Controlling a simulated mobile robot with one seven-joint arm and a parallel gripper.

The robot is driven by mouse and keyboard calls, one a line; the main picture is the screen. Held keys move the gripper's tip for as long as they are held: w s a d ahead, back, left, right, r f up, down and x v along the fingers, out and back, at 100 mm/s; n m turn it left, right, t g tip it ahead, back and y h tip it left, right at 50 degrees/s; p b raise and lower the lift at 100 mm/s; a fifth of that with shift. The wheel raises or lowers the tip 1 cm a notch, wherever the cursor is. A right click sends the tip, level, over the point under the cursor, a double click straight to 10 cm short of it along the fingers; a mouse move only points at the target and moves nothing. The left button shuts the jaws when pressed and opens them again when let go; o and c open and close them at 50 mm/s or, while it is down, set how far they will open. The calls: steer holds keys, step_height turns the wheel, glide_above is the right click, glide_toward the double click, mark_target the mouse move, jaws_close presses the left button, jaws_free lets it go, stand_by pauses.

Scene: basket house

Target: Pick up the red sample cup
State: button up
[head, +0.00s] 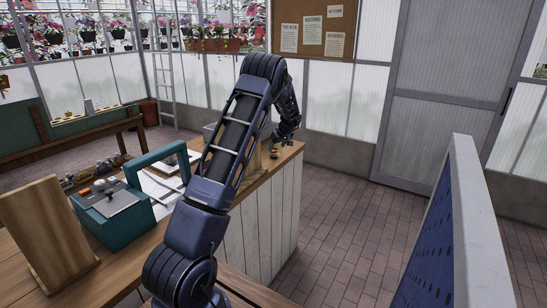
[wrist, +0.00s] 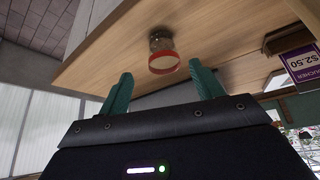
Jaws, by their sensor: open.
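In the wrist view a small round cup with a red band (head: 274,151) is not clear from the head view, but it shows as a red-rimmed cup (wrist: 163,62) on the wooden counter top, near its edge. Its other end looks greyish and see-through. My gripper (wrist: 162,84) is open, with its two teal fingers apart. The cup appears ahead of the fingertips, roughly midway between them, and nothing is held. In the head view my arm reaches over the counter and my gripper (head: 275,150) is small and partly hidden by my wrist.
The wooden counter (head: 285,158) has white plank sides. A teal device (head: 112,205) and an upright wooden board (head: 45,230) stand on its near part.

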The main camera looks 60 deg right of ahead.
mark_target(274, 154)
steer(key=shift+a+x, duration=0.15)
steer(key=shift+x, duration=1.35)
steer(key=shift+a+x, duration=0.15)
steer(key=shift+x, duration=1.35)
steer(key=shift+w, duration=0.1)
steer(key=shift+c, duration=0.3)
steer(key=c, duration=1)
